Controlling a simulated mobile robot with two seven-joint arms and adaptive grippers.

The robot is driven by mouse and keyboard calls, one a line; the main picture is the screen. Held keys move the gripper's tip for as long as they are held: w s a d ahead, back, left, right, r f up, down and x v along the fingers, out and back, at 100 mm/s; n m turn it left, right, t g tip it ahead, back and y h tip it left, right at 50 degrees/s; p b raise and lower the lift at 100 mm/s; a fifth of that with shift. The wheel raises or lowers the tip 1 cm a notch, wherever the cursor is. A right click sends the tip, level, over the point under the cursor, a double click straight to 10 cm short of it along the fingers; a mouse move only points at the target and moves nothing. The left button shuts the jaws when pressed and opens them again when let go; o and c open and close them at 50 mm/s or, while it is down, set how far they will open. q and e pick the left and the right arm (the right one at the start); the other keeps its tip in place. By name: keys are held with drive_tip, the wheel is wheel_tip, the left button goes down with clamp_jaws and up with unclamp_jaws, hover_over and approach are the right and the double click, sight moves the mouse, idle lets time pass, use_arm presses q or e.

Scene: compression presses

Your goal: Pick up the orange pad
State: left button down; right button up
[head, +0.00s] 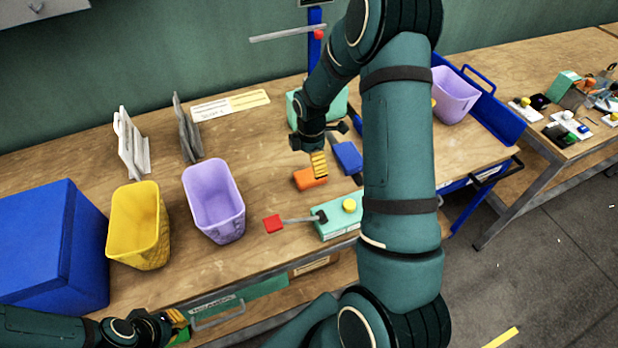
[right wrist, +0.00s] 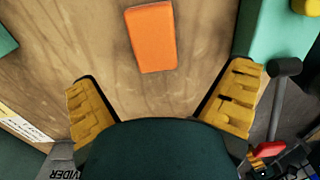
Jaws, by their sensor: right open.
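The orange pad (head: 307,181) lies flat on the wooden table, left of a blue block. In the right wrist view the orange pad (right wrist: 150,38) lies ahead of the fingers, between their lines and apart from both. My right gripper (head: 319,165) is just above and beside the pad in the head view, its yellow fingers pointing down. In the right wrist view the right gripper (right wrist: 162,80) is open, with nothing between its fingers. My left gripper (head: 176,320) is at the lower left by the table's front edge, partly hidden, its opening unclear.
A green press (head: 335,222) with a yellow button and red-ended lever stands in front of the pad. The blue block (head: 347,157) lies close behind. Purple bin (head: 214,203), yellow bin (head: 139,226) and blue box (head: 52,245) stand left. My right arm hides the table's right part.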

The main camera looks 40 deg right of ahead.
sight(310, 174)
drive_tip(key=f, duration=0.5)
drive_tip(key=w+f+b, duration=0.1)
drive_tip(key=f, duration=0.2)
drive_tip(key=shift+d+f, duration=0.15)
drive_tip(key=shift+f, duration=0.1)
drive_tip(key=shift+s, duration=0.1)
drive_tip(key=c, duration=1)
drive_tip(key=shift+r, duration=0.1)
wheel_tip(310, 174, up, 10)
drive_tip(key=shift+f+p, duration=0.1)
drive_tip(key=shift+p, duration=0.55)
